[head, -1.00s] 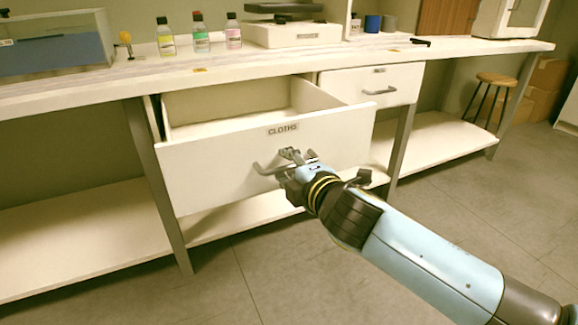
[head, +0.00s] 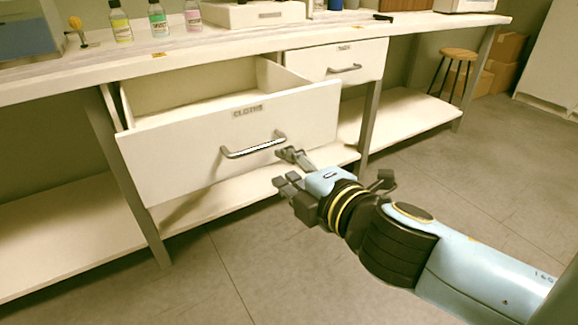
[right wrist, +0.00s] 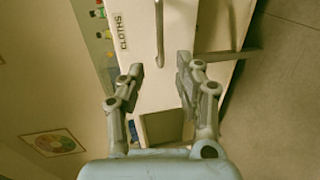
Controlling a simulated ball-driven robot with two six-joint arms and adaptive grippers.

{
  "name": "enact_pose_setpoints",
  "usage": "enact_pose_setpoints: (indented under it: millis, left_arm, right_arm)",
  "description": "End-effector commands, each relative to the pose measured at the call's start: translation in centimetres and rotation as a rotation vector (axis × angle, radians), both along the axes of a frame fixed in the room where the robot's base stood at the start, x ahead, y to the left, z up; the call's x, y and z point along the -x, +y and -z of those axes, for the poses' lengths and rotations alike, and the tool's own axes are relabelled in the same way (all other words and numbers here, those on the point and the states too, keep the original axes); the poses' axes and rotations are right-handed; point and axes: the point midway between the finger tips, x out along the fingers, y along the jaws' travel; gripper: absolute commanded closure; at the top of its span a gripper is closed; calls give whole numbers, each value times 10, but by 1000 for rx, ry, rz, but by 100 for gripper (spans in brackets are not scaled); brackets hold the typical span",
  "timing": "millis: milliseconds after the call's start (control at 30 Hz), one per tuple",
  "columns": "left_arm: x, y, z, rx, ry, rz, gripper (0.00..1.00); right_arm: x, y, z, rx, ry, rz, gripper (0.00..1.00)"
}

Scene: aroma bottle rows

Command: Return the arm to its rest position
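My right gripper (head: 288,170) is in front of the open drawer (head: 170,155) labelled CLOTHS, below and to the right of its handle (head: 253,146). The fingers are apart and empty, and clear of the handle. In the right wrist view, the gripper (right wrist: 160,82) shows its two fingers spread, with the drawer handle (right wrist: 159,35) beyond the fingertips and nothing between them. The drawer is pulled out; the part of its inside that shows looks empty. My left gripper is not in view.
Three bottles, yellow (head: 121,24), green (head: 158,22) and pink (head: 192,17), stand on the bench top (head: 230,45). A shut drawer (head: 335,62) is right of the open one. A stool (head: 458,56) stands at the back right. The floor (head: 440,150) around my right arm is clear.

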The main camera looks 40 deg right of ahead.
Motion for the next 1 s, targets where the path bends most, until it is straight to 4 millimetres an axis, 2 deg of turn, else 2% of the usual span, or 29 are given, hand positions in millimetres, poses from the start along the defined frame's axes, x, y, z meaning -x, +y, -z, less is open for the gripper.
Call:
enact_pose_setpoints:
  millis: [500,567,667,700,767,867,900,967,1000]
  left_arm:
    - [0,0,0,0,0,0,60]
    - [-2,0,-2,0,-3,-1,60]
    - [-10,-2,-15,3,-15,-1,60]
    - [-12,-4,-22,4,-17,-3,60]
    - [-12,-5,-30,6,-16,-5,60]
    - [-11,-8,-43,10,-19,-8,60]
    - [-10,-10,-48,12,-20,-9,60]
    - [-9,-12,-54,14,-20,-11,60]
    - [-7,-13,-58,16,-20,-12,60]
  right_arm:
    - [0,0,0,0,0,0,66]
    - [-2,0,-4,0,-6,-1,66]
    - [-11,0,-24,0,-30,0,66]
    - [-14,-2,-16,-6,-7,5,66]
    - [-13,-4,12,-39,54,13,66]
    - [-2,-7,78,-153,187,45,66]
    - [7,-7,107,-213,246,68,66]
    - [27,-9,151,-308,336,114,66]
    - [44,-9,180,-373,397,152,66]
